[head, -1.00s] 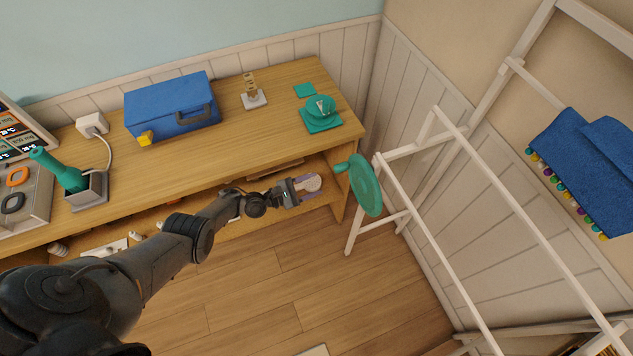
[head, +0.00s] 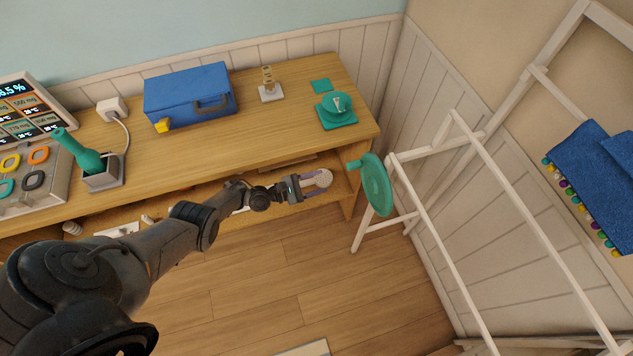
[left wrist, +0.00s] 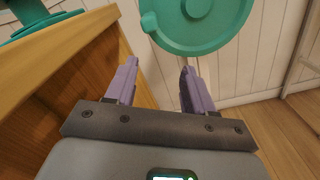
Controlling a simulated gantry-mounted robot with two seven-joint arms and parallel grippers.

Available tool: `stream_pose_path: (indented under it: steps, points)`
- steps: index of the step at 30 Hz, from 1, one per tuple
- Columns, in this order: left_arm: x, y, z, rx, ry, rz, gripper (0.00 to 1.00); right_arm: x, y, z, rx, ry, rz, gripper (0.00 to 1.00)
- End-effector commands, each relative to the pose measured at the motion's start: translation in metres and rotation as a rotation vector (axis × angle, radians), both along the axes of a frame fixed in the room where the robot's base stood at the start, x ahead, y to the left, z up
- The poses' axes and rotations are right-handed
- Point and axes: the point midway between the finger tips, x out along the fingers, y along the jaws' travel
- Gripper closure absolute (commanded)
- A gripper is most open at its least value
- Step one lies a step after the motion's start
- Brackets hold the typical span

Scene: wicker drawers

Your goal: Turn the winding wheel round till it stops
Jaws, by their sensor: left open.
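The winding wheel (head: 376,185) is a teal disc with a teal handle knob (head: 354,165) on its left side. It sits at the near left end of the white wooden frame, just right of the desk's corner. My left gripper (head: 328,182) is open, left of the wheel and apart from it, beside the desk's lower shelf. In the left wrist view the wheel (left wrist: 198,22) fills the top, beyond my two purple fingers (left wrist: 158,75), with its knob (left wrist: 149,21) at its left edge. A pale round shape shows between the fingers in the head view; I cannot tell what it is.
The wooden desk (head: 250,120) carries a blue case (head: 188,95), a teal stand (head: 337,113) and a grey box (head: 102,176) holding a teal handle. The white frame (head: 520,205) bounds the right side. The wooden floor (head: 300,270) below is mostly clear.

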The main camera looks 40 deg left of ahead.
Motion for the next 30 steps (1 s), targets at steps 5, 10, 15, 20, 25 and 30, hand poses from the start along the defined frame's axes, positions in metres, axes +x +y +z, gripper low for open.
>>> stream_pose_path:
  steps: [5,10,15,20,25,30]
  points:
    - [-0.015,0.009,0.001,0.001,0.002,0.001,0.47,0.000,-0.001,0.005,-0.004,-0.001,0.003,0.43]
    - [-0.040,0.023,0.000,0.001,0.004,0.001,0.47,0.000,-0.001,0.010,-0.004,-0.001,0.002,0.43]
    - [-0.065,0.037,0.000,0.002,0.002,0.001,0.47,0.000,0.000,0.012,-0.001,0.000,0.001,0.43]
    - [-0.082,0.047,0.000,0.001,0.002,0.001,0.47,0.000,0.001,0.013,0.002,-0.001,-0.002,0.43]
    - [-0.091,0.052,0.000,0.001,0.000,0.000,0.47,0.000,0.001,0.013,0.005,0.000,-0.004,0.43]
    - [-0.093,0.053,0.000,0.001,-0.001,0.001,0.47,0.000,0.002,0.013,0.007,0.000,-0.004,0.43]
